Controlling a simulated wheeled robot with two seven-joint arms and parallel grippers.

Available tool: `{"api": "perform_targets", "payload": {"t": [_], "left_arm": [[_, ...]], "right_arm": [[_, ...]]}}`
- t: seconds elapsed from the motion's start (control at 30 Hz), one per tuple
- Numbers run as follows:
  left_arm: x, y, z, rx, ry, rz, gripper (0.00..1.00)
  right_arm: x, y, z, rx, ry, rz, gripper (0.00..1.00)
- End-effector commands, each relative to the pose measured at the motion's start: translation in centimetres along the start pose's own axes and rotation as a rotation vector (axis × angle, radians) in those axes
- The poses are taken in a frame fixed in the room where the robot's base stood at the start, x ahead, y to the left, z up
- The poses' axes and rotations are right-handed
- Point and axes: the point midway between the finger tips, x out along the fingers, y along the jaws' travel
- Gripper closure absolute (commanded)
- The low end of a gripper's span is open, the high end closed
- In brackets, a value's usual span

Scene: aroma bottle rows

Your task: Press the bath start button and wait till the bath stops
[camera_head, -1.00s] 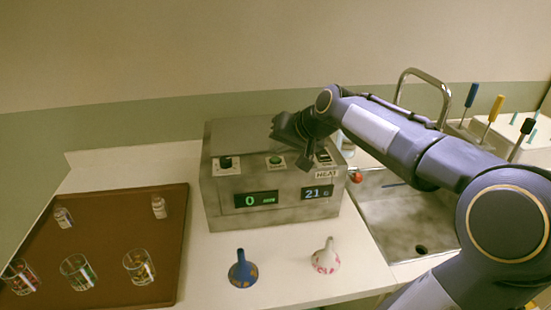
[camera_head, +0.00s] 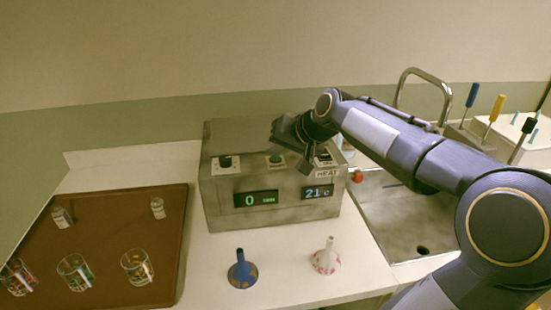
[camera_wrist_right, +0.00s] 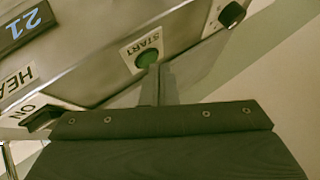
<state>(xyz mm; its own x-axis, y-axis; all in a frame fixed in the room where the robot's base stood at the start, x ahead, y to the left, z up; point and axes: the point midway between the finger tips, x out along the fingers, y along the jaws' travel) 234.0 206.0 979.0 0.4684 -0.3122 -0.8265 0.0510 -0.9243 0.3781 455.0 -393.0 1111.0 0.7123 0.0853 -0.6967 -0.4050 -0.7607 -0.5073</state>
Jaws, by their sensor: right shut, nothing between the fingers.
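The bath (camera_head: 285,215) is a grey metal box on the counter. Its green start button (camera_head: 276,160) is on the top front, and it also shows in the right wrist view (camera_wrist_right: 147,58) under the word START. The left display (camera_head: 256,199) reads 0 and the right display (camera_head: 317,192) reads 21. My right gripper (camera_head: 293,150) is over the bath's top right; in the right wrist view its shut fingertips (camera_wrist_right: 160,70) are right by the green button. I cannot tell whether they touch it. My left gripper is not in view.
A black knob (camera_head: 225,162) is left of the button, and a switch labelled HEAT is on the right. A brown tray (camera_head: 110,240) holds several glasses and small bottles. A sink (camera_head: 405,225) is right.

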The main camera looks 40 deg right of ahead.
Motion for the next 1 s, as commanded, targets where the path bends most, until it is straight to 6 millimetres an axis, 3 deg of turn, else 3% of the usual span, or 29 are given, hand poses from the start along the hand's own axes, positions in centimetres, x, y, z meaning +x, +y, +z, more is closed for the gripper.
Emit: {"api": "perform_targets", "payload": {"t": [0.57,1.0], "left_arm": [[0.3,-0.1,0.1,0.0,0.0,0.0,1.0],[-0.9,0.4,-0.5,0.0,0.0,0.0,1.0]], "right_arm": [[0.3,0.2,0.2,0.0,-0.001,0.0,1.0],[-0.9,-0.7,-0.6,0.0,-0.001,0.0,1.0]]}}
